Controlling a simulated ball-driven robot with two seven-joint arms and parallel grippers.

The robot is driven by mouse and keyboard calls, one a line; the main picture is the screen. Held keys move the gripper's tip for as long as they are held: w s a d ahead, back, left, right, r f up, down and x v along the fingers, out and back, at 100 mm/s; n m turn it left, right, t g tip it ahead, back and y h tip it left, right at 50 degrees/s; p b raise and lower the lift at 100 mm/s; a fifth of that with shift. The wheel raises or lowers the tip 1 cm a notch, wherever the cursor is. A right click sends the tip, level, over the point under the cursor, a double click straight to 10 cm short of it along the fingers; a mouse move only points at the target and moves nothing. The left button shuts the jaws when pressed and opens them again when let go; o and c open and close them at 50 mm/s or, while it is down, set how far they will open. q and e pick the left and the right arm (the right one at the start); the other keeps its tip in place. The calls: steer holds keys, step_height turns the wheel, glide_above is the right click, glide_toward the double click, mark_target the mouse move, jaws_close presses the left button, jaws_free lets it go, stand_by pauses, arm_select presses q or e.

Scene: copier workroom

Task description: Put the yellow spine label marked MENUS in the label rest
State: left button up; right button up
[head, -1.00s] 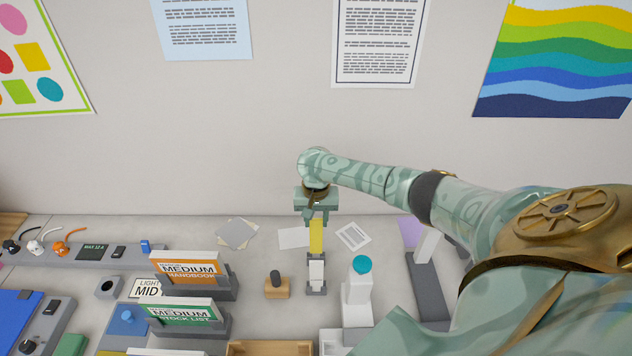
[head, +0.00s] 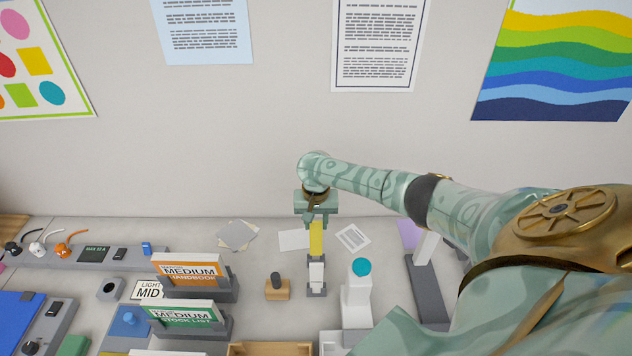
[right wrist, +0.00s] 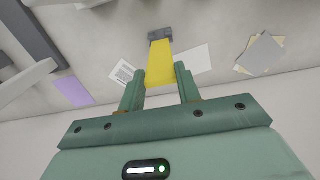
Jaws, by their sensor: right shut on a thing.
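My right gripper (head: 316,217) is shut on the yellow spine label (head: 316,238), which hangs down from the fingers. In the right wrist view the label (right wrist: 160,66) runs from between the fingers to a small grey block (right wrist: 160,34). In the head view a small white piece with a grey base (head: 317,289) stands just below the label's lower end; this looks like the label rest. I cannot tell whether the label touches it. The lettering on the label cannot be read. My left gripper is not in view.
A wooden block with a dark knob (head: 277,290) stands left of the rest. Binder-like stands (head: 190,272) lie further left. Loose papers (head: 353,237) lie flat near the wall.

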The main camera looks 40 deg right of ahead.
mark_target(316, 232)
stand_by(0.5)
steer(key=shift+p, duration=0.5)
stand_by(0.4)
steer(key=shift+p, duration=0.4)
steer(key=shift+f+b, duration=1.7)
steer(key=shift+f, duration=0.85)
steer(key=o, duration=1)
steer(key=shift+o, duration=0.2)
